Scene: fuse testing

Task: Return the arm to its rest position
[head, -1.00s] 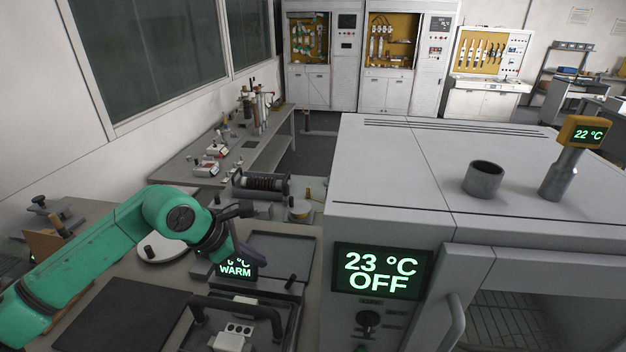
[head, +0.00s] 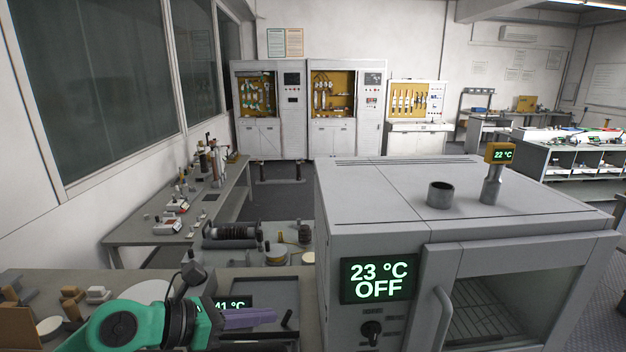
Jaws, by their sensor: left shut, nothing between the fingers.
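My left arm is green with a dark wrist and comes in at the bottom left. My left gripper (head: 270,315) has purple-grey fingers that point right, and it is shut and empty. It hovers in front of a device with a green-lit display (head: 233,303) that reads about 41 °C and is partly covered by the wrist. My right arm and right gripper are not in view.
A grey oven (head: 370,210) stands right of the gripper, its display (head: 378,276) reading 23 °C OFF. A dark tray (head: 268,292) lies behind the fingers. A side bench (head: 150,228) with instruments runs along the left wall. Cabinets (head: 310,105) stand at the back.

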